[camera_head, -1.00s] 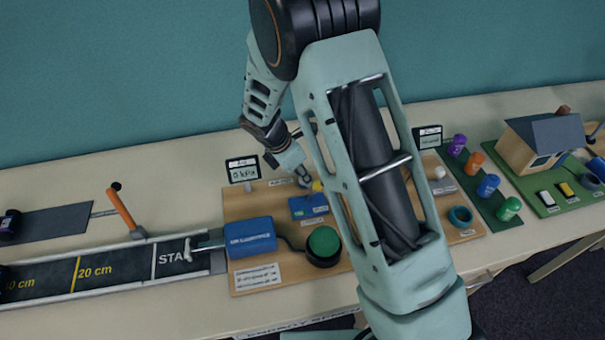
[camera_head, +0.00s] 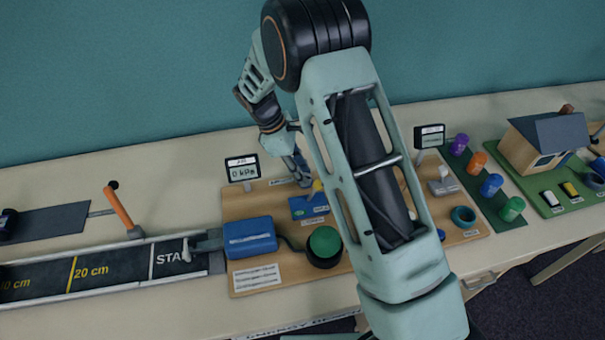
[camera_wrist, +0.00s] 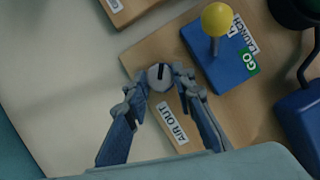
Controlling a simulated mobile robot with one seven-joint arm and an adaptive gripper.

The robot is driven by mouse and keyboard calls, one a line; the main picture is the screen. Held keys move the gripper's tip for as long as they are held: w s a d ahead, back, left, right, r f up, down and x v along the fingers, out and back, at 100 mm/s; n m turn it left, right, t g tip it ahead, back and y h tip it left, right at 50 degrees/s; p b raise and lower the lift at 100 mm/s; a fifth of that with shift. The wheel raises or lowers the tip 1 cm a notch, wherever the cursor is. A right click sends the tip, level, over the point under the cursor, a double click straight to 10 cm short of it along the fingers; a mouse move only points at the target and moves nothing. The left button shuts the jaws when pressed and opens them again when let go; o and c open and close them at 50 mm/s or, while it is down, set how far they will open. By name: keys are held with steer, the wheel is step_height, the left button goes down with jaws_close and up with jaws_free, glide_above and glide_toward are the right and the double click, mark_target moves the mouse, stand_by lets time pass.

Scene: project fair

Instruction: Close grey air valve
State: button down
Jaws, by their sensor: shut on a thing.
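The grey air valve (camera_wrist: 160,77) is a small round knob with a dark slot across its top, beside the "AIR OUT" label (camera_wrist: 173,123) in the wrist view. My gripper (camera_wrist: 159,80) has a fingertip on each side of the knob and is shut on it. In the head view my gripper (camera_head: 301,177) is low over the board, behind the blue launch box (camera_head: 308,207). The valve is hidden there by my gripper and arm. The pressure display (camera_head: 242,169) reads 0 kPa.
The launch box with its yellow-knobbed lever (camera_wrist: 216,20) stands close to my gripper. A green button (camera_head: 324,242) and a blue box (camera_head: 249,238) are on the same wooden board (camera_head: 300,270). The table (camera_head: 175,175) left of the display is clear.

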steer(key=m+g, duration=0.1)
steer(key=m, duration=0.3)
steer(key=shift+w+m+g+y+b, duration=0.2)
steer(key=shift+m+g+y+b, duration=0.2)
steer(key=m+g+y, duration=0.1)
steer(key=m, duration=0.4)
steer(key=shift+w+d+b, duration=0.1)
steer(key=shift+d+b, duration=0.05)
steer(key=shift+b, duration=0.2)
steer(key=c, duration=1.6)
jaws_free()
steer(key=v, duration=1.2)
steer(key=shift+w+d, duration=0.2)
steer(key=shift+w, duration=0.05)
